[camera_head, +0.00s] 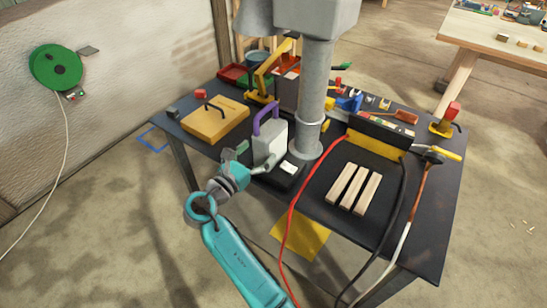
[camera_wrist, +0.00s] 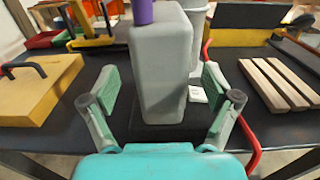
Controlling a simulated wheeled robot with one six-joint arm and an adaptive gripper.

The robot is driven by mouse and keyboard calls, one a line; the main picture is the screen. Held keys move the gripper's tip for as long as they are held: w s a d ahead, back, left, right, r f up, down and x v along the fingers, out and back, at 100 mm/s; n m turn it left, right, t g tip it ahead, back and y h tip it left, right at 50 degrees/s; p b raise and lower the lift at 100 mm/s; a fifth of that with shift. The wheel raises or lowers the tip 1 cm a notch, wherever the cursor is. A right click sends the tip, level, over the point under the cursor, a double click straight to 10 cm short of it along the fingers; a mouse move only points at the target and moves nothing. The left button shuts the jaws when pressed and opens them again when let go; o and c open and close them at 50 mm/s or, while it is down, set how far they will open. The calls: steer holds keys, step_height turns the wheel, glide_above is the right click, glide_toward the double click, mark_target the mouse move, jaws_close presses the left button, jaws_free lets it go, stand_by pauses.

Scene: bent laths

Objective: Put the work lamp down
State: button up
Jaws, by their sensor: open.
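The work lamp, as I take it, is the grey upright block with a purple handle (camera_head: 270,142) on the dark table. In the wrist view the grey block (camera_wrist: 165,75) stands upright, its lower edge meeting a dark surface. My gripper (camera_head: 254,160) is at its front. In the wrist view my gripper (camera_wrist: 159,80) has its fingers spread, one to each side of the block, with gaps between. The back of the block is hidden.
The dark table (camera_head: 440,225) also bears a yellow case (camera_head: 214,122) on the left and wooden laths (camera_head: 354,188) on the right. A grey post (camera_head: 316,90) rises close behind the lamp. A red cable (camera_head: 292,215) hangs over the front edge.

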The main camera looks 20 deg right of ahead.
mark_target(277, 144)
steer(key=shift+x, duration=3)
steer(key=shift+r, duration=0.1)
jaws_close()
steer(key=shift+r, duration=0.1)
